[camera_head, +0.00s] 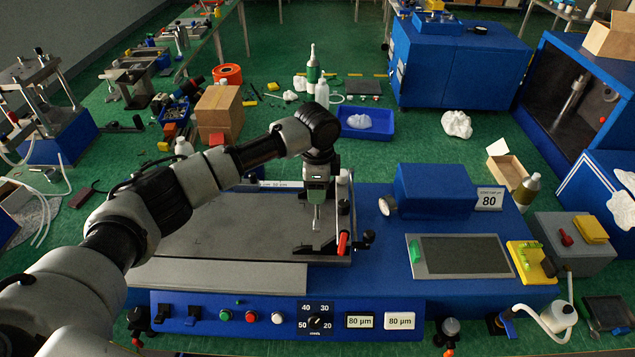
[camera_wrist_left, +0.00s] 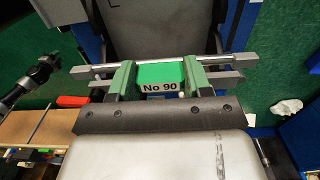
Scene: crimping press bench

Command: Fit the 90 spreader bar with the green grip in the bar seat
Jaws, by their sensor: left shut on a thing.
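My left gripper (camera_head: 317,222) points down over the right end of the grey plate (camera_head: 230,230) on the blue press bench. In the left wrist view the gripper (camera_wrist_left: 163,75) is shut on the green grip (camera_wrist_left: 160,72) of the spreader bar, which carries the label "No 90". Grey metal bars (camera_wrist_left: 225,78) run crosswise behind the fingers and stick out on both sides. In the head view the gripper hides most of the spreader bar. I cannot tell the bar seat apart from the bar, or whether they touch. My right gripper is not in view.
A red-handled lever (camera_head: 342,243) stands just right of the gripper; its red handle also shows in the wrist view (camera_wrist_left: 72,101). A blue housing (camera_head: 433,190) with an "80" sign (camera_head: 489,198), a dark panel (camera_head: 463,256) and a yellow holder (camera_head: 531,262) are farther right.

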